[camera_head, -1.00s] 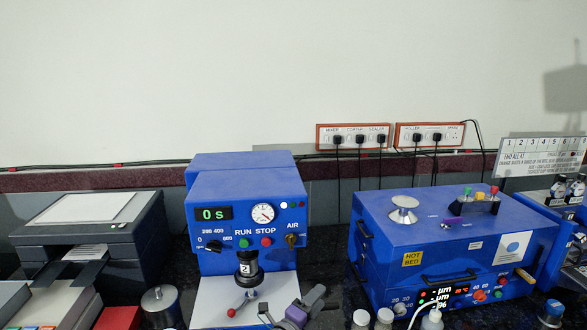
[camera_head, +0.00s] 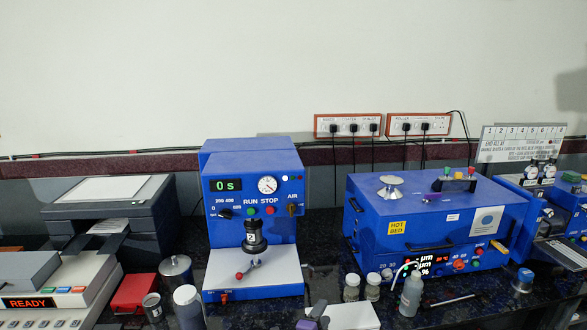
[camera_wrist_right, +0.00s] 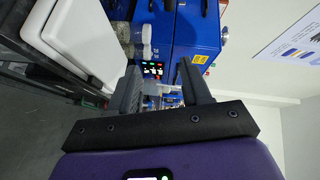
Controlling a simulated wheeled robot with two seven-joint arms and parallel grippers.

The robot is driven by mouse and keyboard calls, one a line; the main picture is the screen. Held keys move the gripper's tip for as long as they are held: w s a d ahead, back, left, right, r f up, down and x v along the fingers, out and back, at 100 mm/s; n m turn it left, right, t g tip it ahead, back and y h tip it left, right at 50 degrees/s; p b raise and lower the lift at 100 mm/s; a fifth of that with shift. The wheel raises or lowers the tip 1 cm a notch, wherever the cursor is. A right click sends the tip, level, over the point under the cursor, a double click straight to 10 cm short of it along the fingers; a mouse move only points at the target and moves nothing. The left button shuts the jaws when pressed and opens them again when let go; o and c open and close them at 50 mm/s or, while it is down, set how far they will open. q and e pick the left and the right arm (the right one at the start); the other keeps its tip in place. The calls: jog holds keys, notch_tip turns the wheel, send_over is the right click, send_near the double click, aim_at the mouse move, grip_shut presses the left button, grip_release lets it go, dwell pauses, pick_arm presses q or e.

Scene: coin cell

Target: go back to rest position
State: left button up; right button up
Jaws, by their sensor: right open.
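My right gripper (camera_head: 318,311) shows as a small dark and purple shape at the bottom edge of the head view, in front of the blue press (camera_head: 252,215). In the right wrist view its two grey fingers (camera_wrist_right: 163,92) stand apart with nothing held between them. Beyond them lie blurred small things and a blue machine (camera_wrist_right: 190,40). My left gripper is not in view.
The blue hot-bed machine (camera_head: 430,225) stands at right. A red box (camera_head: 134,291), metal cylinders and a READY device (camera_head: 65,290) are at left. The counter right of the bottles is partly clear.

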jog(key=s+d+f+n+g+y, duration=0.1)
jog(key=s+f+n+g+y, duration=0.3)
jog(key=f, duration=0.6)
jog(key=s+d+f+n+g+y, duration=0.1)
jog(key=s+d+f+n+y, duration=0.15)
jog(key=s+f+n, duration=0.65)
jog(key=s+a+f+n+g+y+b, duration=0.1)
jog(key=s+f+g, duration=0.3)
jog(key=s, duration=0.8)
jog(key=s+f+n+g+y, duration=0.4)
jog(key=s+f+g, duration=0.1)
jog(key=s, duration=0.6)
jog(key=shift+s+a+f+g+b, duration=0.3)
jog(key=shift+s+a+f+b, duration=0.1)
jog(key=shift+f, duration=0.25)
jog(key=shift+c, duration=0.5)
